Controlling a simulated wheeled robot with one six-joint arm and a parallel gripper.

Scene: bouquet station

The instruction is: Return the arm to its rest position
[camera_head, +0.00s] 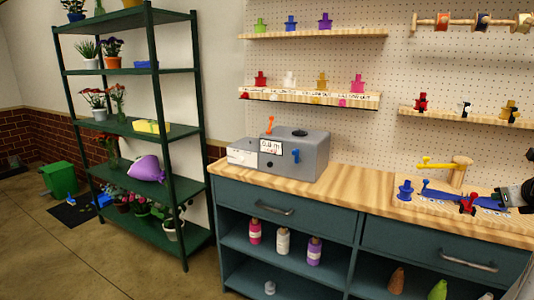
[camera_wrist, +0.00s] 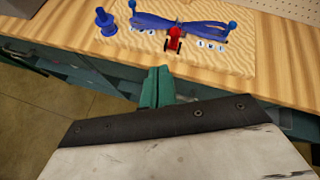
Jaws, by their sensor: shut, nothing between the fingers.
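My gripper (camera_wrist: 157,74) shows in the wrist view as two green fingers closed together, with nothing between them. They point at the front edge of the wooden counter (camera_wrist: 235,85). Ahead of them is a pale wooden board (camera_wrist: 235,58) with a blue ribbon-like piece (camera_wrist: 200,32), a small red piece (camera_wrist: 174,38) and a blue spool-shaped piece (camera_wrist: 105,22). The fingers look apart from all of these. In the head view, a dark part of my arm enters at the right edge; the fingers cannot be made out there.
A grey machine (camera_head: 297,157) stands on the counter's left part. A wooden stand with a yellow bar (camera_head: 437,165) rises behind the board. The pegboard wall (camera_head: 390,65) carries shelves. A green plant rack (camera_head: 198,100) stands left, with open floor (camera_head: 130,270) before it.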

